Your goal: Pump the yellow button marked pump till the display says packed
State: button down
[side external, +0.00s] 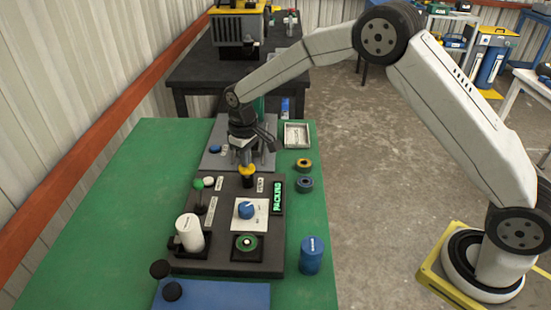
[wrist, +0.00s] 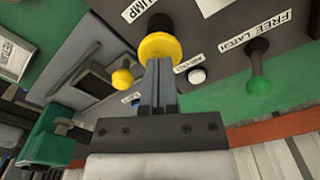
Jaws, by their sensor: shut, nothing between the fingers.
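The yellow pump button (side external: 247,171) is a round cap on a dark stem at the far end of the dark control panel (side external: 219,232). In the wrist view the yellow button (wrist: 160,47) is beside a label reading PUMP. My gripper (side external: 245,161) is shut and empty, pointing down with its fingertips at the button's top. In the wrist view the gripper (wrist: 160,65) overlaps the cap's edge; I cannot tell whether it presses. The display (side external: 277,196) on the panel's right side shows small green letters that seem to read PACKED.
A blue can (side external: 312,255) and two rolls (side external: 304,165) stand to the right. The green table (side external: 130,190) is clear at left.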

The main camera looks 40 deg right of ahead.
aim_at(250, 167)
jog(key=shift+r, duration=2.85)
jog(key=shift+s+d, duration=0.3)
jog(key=shift+s, duration=0.15)
jog(key=s+d+m+t, duration=0.1)
jog(key=s+d, duration=0.3)
jog(key=s, duration=0.8)
jog(key=s+d+f+m+t, duration=0.1)
jog(key=s+d+m, duration=0.1)
jog(key=s, duration=1)
jog(key=shift+s+d+f+t, duration=0.15)
jog(key=shift+s+d+t, duration=0.15)
jog(key=shift+d, duration=0.55)
